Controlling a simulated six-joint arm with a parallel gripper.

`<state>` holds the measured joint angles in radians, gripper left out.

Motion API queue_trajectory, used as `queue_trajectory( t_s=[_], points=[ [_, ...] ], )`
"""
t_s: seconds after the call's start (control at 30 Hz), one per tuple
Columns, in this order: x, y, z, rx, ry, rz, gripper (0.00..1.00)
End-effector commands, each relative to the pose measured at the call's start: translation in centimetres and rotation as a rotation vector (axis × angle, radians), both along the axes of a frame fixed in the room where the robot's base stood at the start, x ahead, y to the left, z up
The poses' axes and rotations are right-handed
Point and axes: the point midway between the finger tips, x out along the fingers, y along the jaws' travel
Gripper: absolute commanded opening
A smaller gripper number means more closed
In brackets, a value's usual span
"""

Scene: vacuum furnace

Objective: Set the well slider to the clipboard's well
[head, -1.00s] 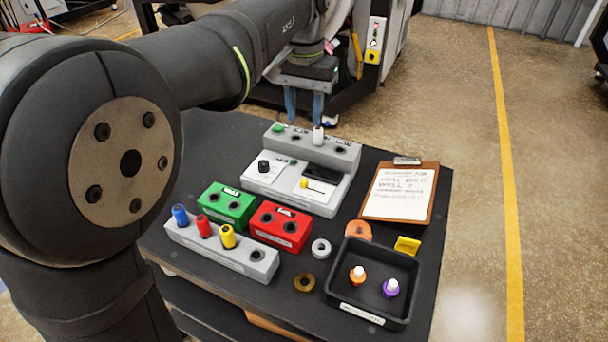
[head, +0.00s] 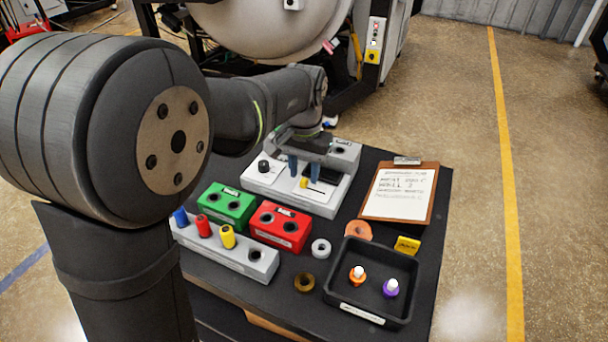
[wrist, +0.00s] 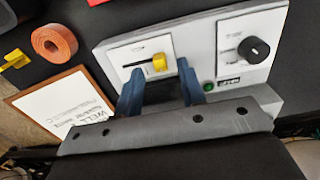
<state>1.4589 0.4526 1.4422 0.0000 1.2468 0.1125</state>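The well slider (head: 304,184) is a yellow knob on a white panel of the grey control box (head: 262,183). In the head view it sits toward the left end of its slot; the slot shows to its right. In the wrist view the knob (wrist: 159,63) is between my two blue fingers. My gripper (head: 303,172) is open, pointing down at the panel with a finger on either side of the knob. I cannot tell whether either finger touches it. The clipboard (head: 400,192) lies to the right, handwritten with "WELL" and a digit that looks like 2.
A black dial (wrist: 253,48) and green button (wrist: 208,86) are on the same box. Red (head: 280,225) and green (head: 226,204) blocks, a grey rack (head: 262,262) and a black tray (head: 340,283) stand in front. An orange ring (head: 358,231) lies near the clipboard.

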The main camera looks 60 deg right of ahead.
Motion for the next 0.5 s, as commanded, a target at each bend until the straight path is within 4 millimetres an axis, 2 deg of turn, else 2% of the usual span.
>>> queue_trajectory(
  t_s=[0.2, 0.5],
  points=[
    [0.0, 0.0, -1.8, 0.001, 0.0, 0.0, 0.36],
    [0.0, 0.0, -1.9, 0.0, 0.0, 0.0, 0.34]
  ],
)
